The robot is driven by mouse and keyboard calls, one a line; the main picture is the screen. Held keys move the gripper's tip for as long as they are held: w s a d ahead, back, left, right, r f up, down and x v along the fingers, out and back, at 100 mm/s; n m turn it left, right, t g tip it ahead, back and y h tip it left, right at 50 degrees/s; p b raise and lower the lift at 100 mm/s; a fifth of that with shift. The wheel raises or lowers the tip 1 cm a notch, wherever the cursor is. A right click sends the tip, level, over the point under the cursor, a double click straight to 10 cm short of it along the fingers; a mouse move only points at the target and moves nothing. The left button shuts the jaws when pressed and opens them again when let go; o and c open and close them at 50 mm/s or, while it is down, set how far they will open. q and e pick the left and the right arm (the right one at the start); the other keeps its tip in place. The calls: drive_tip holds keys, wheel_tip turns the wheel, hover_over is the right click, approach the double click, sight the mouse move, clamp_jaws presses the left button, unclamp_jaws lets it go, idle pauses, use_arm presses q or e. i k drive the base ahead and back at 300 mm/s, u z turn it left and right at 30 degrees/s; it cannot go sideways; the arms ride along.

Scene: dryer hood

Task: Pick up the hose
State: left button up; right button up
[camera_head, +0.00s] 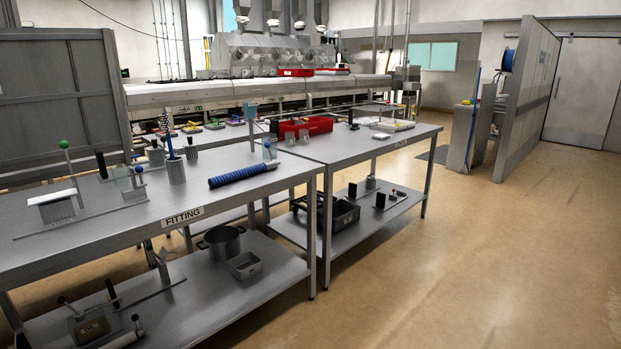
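Neither of my grippers shows in the head view.
A grey cup (176,171) holding a blue-handled tool stands left of the hose. A stand with a green ball (64,146) is at the far left. A second table (375,147) with red bins (304,127) adjoins behind right. The floor (470,255) at right is clear.

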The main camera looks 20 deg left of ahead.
sight(225, 179)
drive_tip(key=z, duration=0.15)
drive_tip(key=i, duration=1.25)
drive_tip(key=u, duration=0.8)
drive_tip(key=i, duration=1.4)
drive_tip(key=u, duration=1.15)
